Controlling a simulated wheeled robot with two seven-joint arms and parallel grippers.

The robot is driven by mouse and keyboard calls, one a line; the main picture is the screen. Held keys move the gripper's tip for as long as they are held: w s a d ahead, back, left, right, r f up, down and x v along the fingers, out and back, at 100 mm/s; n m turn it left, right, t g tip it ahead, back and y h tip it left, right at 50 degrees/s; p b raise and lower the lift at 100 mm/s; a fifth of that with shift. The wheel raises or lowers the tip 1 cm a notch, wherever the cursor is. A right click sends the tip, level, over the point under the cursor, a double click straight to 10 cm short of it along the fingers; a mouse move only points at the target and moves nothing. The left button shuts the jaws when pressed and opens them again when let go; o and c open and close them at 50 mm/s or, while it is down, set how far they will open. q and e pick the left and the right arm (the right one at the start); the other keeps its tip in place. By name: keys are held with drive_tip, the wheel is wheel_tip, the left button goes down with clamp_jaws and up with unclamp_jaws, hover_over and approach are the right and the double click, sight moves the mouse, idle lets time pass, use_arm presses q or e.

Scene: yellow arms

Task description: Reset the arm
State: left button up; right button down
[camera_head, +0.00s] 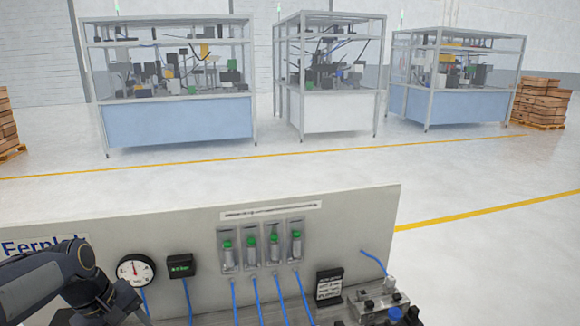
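One dark arm of mine, the left (60,280), comes in from the lower left and bends in front of the panel. Its far end runs down toward the bottom edge, and I cannot make out its fingertips. It overlaps the left part of the panel, below and left of the round gauge (136,270). My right arm and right gripper do not show.
A grey upright panel (350,215) carries the gauge, a black-green display (181,265), several green-topped cylinders (252,247) and blue tubes. A black label block (329,287) and metal fittings (380,300) are lower right. Glass-walled machines (170,85) stand far behind on open floor.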

use_arm(q)
drive_tip(key=s+d+m+t+h, duration=0.1)
drive_tip(key=s+d+m+t, duration=0.2)
drive_tip(key=s+d+m, duration=0.6)
drive_tip(key=s+d, duration=0.4)
drive_tip(key=s, duration=0.4)
drive_tip(key=shift+d+t+h, duration=0.2)
drive_tip(key=shift+t+h, duration=0.1)
drive_tip(key=shift+r, duration=0.15)
idle(1.5)
